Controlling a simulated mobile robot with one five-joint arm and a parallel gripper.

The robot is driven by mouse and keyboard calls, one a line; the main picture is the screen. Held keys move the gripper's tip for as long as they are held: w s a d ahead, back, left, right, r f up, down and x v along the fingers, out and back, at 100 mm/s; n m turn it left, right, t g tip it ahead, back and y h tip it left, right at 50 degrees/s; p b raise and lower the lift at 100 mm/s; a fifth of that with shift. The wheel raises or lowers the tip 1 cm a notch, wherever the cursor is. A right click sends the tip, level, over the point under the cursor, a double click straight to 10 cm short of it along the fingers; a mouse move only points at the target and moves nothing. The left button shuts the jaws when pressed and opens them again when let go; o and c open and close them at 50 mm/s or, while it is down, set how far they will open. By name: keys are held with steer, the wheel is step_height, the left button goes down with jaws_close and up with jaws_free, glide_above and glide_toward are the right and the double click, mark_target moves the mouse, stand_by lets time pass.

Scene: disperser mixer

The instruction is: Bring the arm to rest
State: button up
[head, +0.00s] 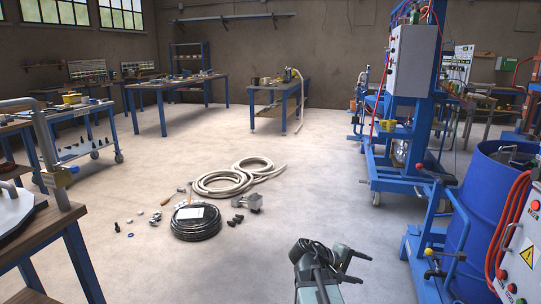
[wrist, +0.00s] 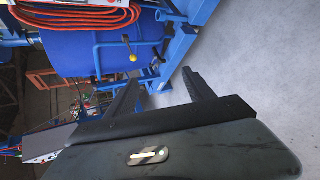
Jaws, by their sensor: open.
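My gripper (head: 345,262) is at the lower middle right of the head view, held out over the bare floor. In the wrist view its two dark fingers (wrist: 160,88) stand apart with nothing between them. The gripper is open and empty. The wrist view is turned on its side, and a blue drum (wrist: 85,50) and blue frame show beyond the fingers. Part of my arm shows below the gripper in the head view.
The blue drum (head: 497,205) and a blue machine frame (head: 395,170) stand at right. A wooden bench (head: 50,240) stands at left. Hose coils (head: 230,180), a black cable coil (head: 195,225) and small parts lie on the floor.

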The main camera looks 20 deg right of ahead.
steer(key=a+f+m+y, duration=0.1)
steer(key=a+f+y, duration=0.3)
steer(key=a, duration=0.7)
steer(key=a+f+m+y, duration=0.1)
steer(key=a+f+y, duration=0.3)
steer(key=a, duration=0.7)
steer(key=a+f+m+y, duration=0.1)
steer(key=a+f+y, duration=0.3)
steer(key=a, duration=0.7)
step_height(320, 180, up, 33)
steer(key=p, duration=3.2)
steer(key=shift+s+d+p, duration=0.35)
steer(key=shift+d+p, duration=0.05)
